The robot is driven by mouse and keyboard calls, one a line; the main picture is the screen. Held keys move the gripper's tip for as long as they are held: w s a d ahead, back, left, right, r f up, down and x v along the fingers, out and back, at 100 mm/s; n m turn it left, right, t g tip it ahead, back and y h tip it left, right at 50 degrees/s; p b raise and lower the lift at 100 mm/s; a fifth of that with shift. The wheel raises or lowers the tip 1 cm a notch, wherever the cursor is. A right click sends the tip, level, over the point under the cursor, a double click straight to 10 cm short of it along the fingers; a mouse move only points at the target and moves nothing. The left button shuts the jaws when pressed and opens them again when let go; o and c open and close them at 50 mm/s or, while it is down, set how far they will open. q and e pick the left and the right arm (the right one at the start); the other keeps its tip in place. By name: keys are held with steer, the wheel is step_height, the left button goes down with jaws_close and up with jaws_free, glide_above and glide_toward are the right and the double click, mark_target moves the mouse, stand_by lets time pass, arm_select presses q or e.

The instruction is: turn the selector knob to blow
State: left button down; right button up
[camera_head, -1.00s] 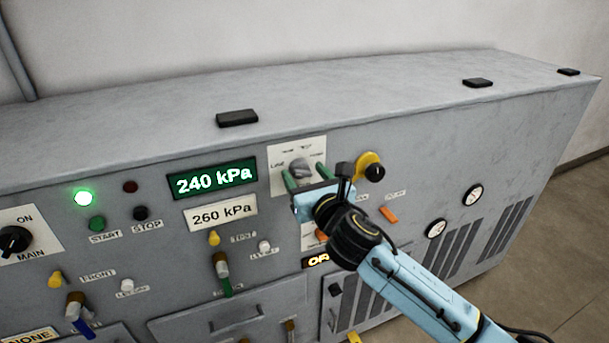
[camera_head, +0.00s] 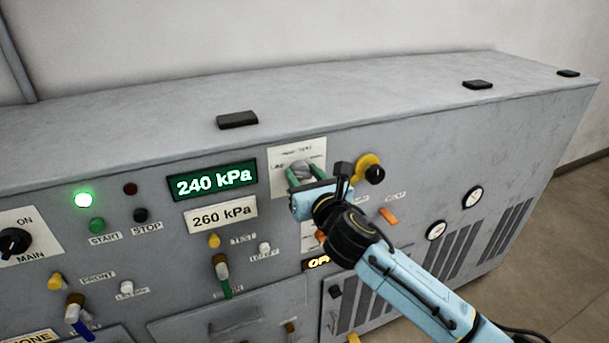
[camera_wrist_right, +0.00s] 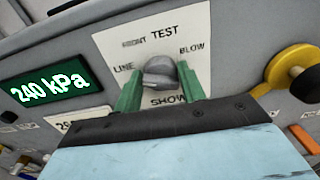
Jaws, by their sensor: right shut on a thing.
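The grey selector knob (camera_head: 299,166) sits on a white plate (camera_head: 284,152) near the top of the panel. In the right wrist view the knob (camera_wrist_right: 160,72) has LINE at its left, TEST above, BLOW at its upper right and SHOW, partly covered, below. My right gripper (camera_head: 304,173) is shut on the knob, with one green finger on each side; it also shows in the right wrist view (camera_wrist_right: 160,83). I cannot tell for sure which label the knob points at. My left gripper is not in view.
A yellow-based black knob (camera_head: 374,174) stands close to the right of my gripper. A green 240 kPa display (camera_head: 212,180) is left of the plate. Orange switches (camera_head: 388,216), gauges (camera_head: 473,197) and several valves lie around. The cabinet top (camera_head: 330,95) is mostly clear.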

steer(key=shift+m+p, duration=0.55)
steer(key=shift+m, duration=0.55)
steer(key=m+p, duration=0.1)
steer(key=m, duration=0.2)
steer(key=shift+d, duration=0.1)
steer(key=m+p, duration=0.1)
steer(key=m, duration=0.3)
steer(key=m+p, duration=0.1)
steer(key=m, duration=0.2)
steer(key=shift+d+f+m, duration=0.1)
steer(key=shift+m, duration=0.3)
steer(key=m, duration=0.3)
steer(key=shift+m+p, duration=0.3)
steer(key=shift+p, duration=0.1)
steer(key=m+p, duration=0.1)
steer(key=m, duration=0.2)
steer(key=shift+f+m, duration=0.15)
steer(key=shift+m, duration=0.15)
steer(key=m+p, duration=0.1)
steer(key=m, duration=0.5)
steer(key=shift+f+p, duration=0.1)
steer(key=shift+p, duration=0.25)
steer(key=shift+m, duration=0.4)
